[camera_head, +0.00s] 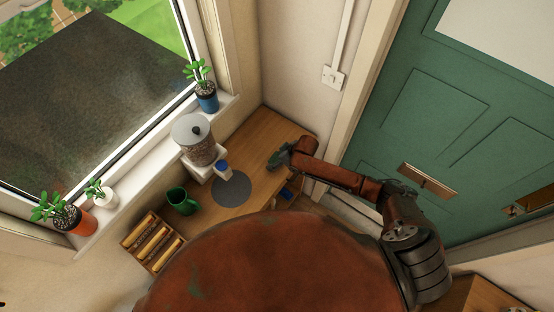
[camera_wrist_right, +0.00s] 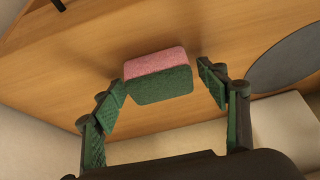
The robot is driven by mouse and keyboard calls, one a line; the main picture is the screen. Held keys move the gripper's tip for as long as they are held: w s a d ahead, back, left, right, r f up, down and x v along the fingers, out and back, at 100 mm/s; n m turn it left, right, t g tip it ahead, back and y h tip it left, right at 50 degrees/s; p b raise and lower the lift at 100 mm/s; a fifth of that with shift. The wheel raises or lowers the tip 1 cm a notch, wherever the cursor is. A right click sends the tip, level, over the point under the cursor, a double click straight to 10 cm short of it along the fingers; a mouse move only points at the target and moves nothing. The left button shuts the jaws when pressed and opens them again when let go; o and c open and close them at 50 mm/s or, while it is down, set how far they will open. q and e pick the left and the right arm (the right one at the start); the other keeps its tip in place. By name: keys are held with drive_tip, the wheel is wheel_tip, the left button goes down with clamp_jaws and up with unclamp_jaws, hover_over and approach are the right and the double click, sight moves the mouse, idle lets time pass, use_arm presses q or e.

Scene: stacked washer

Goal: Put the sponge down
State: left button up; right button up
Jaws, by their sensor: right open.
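The sponge (camera_wrist_right: 158,76), pink on one side and green on the other, shows in the right wrist view against the wooden table (camera_wrist_right: 240,45). My right gripper (camera_wrist_right: 163,84) is open, with one finger on each side of the sponge and a visible gap at both. Whether the sponge's underside fully rests on the wood is hard to tell. In the head view my right gripper (camera_head: 279,158) is over the far right part of the table (camera_head: 262,130); I cannot make out the sponge there. My left gripper is not in view.
A grey round mat (camera_head: 232,190), a green mug (camera_head: 181,201), a dispenser jar (camera_head: 197,142) and a wooden box (camera_head: 152,242) stand left of my right gripper. A green door (camera_head: 450,110) is at the right. Potted plants line the windowsill.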

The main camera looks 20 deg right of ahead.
drive_tip(key=v, duration=1.2)
drive_tip(key=shift+a+r, duration=0.1)
